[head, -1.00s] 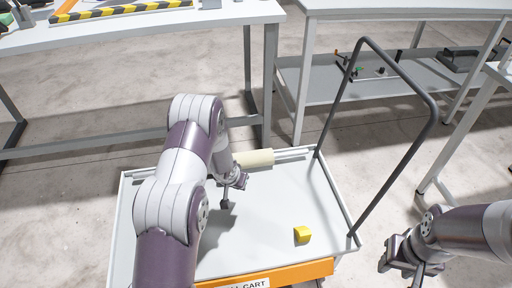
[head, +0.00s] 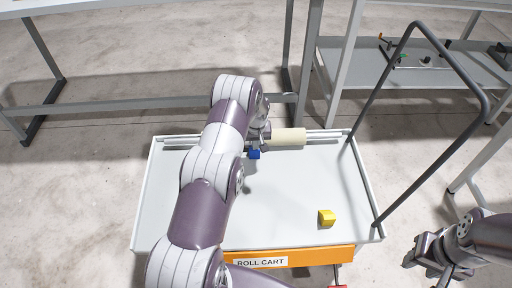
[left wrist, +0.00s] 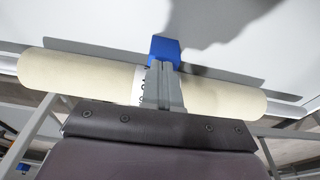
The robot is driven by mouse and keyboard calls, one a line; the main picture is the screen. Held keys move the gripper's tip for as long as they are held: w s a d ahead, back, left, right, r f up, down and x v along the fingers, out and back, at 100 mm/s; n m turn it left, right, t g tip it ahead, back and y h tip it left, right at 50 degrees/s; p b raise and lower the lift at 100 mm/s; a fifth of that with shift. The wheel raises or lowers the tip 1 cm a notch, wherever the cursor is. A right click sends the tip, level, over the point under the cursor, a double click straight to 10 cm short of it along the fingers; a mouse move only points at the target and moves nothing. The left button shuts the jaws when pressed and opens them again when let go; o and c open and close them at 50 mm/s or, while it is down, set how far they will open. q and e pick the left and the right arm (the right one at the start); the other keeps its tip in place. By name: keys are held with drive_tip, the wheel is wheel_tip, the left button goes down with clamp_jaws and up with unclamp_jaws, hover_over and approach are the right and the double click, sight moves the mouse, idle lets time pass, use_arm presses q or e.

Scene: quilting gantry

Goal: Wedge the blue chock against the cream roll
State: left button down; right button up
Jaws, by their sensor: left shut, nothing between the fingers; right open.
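The cream roll (head: 288,136) lies along the rail at the back of the cart's bed; its left part is hidden by my arm in the head view. It spans the left wrist view (left wrist: 75,77). The blue chock (head: 254,155) sits on the bed at the roll's near side; in the left wrist view the chock (left wrist: 165,47) is by the roll's middle, partly behind my fingertips. I cannot tell whether chock and roll touch. My left gripper (left wrist: 163,68) is shut and empty, its fingertips at the chock. My right gripper (head: 425,260) is open and empty, right of the cart.
A yellow block (head: 326,218) stands on the cart bed (head: 290,195) at the front right. The cart's dark handle (head: 395,95) rises on the right. Workbenches with grey legs (head: 340,60) stand behind. The bed's middle is clear.

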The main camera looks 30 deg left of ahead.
use_arm(q)
drive_tip(key=shift+f+b, duration=0.4)
drive_tip(key=shift+f, duration=0.3)
drive_tip(key=shift+s, duration=0.1)
